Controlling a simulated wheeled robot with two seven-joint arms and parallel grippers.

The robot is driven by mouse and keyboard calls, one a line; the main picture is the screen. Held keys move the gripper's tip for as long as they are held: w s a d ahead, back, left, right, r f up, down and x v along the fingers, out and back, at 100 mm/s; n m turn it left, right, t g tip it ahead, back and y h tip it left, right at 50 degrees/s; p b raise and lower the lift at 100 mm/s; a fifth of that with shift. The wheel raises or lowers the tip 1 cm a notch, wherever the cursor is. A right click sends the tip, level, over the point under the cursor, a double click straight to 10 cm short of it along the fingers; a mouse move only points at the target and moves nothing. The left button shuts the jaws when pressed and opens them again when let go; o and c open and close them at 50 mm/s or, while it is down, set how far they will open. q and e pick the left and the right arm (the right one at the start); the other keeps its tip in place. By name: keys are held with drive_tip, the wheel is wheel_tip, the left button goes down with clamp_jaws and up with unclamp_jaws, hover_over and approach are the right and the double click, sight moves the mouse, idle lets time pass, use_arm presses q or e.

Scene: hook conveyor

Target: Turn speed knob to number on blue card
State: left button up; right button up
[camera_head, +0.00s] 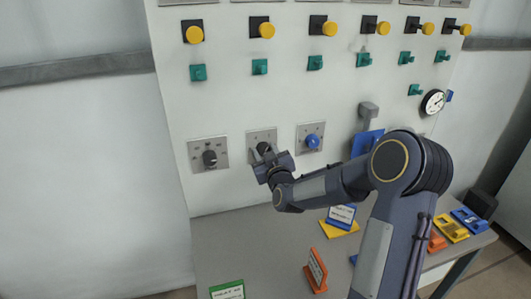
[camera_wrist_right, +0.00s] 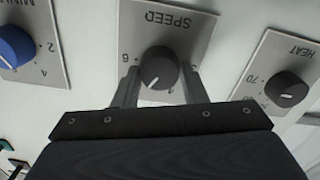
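The black speed knob (camera_wrist_right: 160,68) sits in the middle of its grey plate marked SPEED, and its white line points to the lower left in the wrist view. In the head view the plate (camera_head: 262,135) shows, with the knob largely behind my gripper. My right gripper (camera_wrist_right: 158,78) is at the knob, one finger on each side, open with small gaps visible. A blue-edged card (camera_head: 342,213) with white lettering stands by a yellow base on the table; its text is too small to read. My left gripper is not in view.
A black heat knob (camera_head: 209,158) and a blue minutes knob (camera_head: 312,141) flank the speed plate. An orange card (camera_head: 317,268) and a green card (camera_head: 228,291) stand on the grey table (camera_head: 245,240). Yellow and green controls line the panel above. A grey lever (camera_head: 368,110) is right.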

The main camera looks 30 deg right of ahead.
drive_tip(key=shift+c, duration=1.3)
drive_tip(key=shift+f+b, duration=0.15)
drive_tip(key=shift+b, duration=0.4)
drive_tip(key=shift+d+m+b, duration=0.2)
drive_tip(key=shift+m+b, duration=5.8)
drive_tip(key=shift+b, duration=1.85)
drive_tip(key=o, duration=1)
drive_tip(key=shift+c, duration=0.2)
drive_tip(key=shift+s, duration=0.1)
